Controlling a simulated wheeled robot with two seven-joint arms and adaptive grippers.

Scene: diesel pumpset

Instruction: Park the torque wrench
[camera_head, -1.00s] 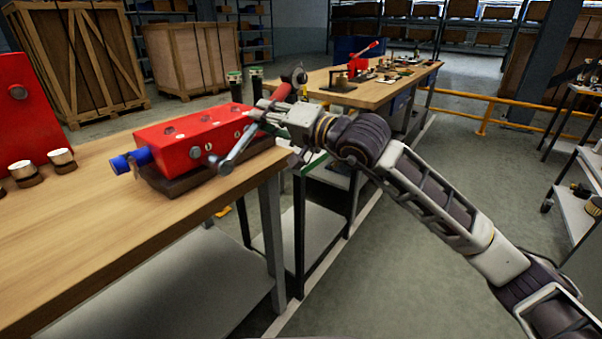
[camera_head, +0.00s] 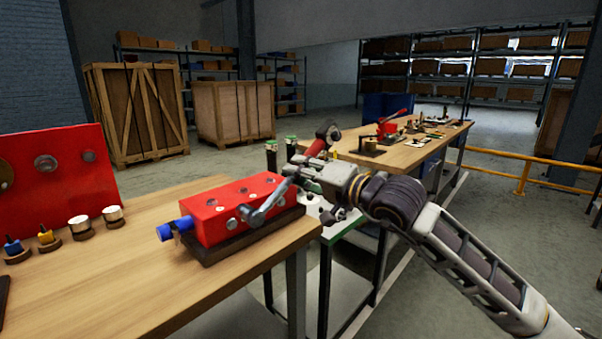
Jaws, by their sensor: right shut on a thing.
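My right gripper (camera_head: 294,171) comes in from the right, shut on the torque wrench. The wrench has a grey shaft and head (camera_head: 262,211) pointing down to the lower left, in front of the red block's right part. A red grip (camera_head: 315,148) with a dark, round end shows above the gripper. The wrench is tilted; I cannot tell whether its head touches the block. The red block (camera_head: 216,213) has round holes on top and a blue knob (camera_head: 175,229) at its left end. It sits on a dark base on the wooden bench (camera_head: 135,262). My left gripper is out of view.
A red upright panel (camera_head: 60,170) stands at the bench's left, with small capped parts (camera_head: 112,215) before it. Two dark cylinders with green tops (camera_head: 291,146) stand behind the block. A second bench (camera_head: 400,155) holds tools further back. A yellow rail (camera_head: 522,178) is at right.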

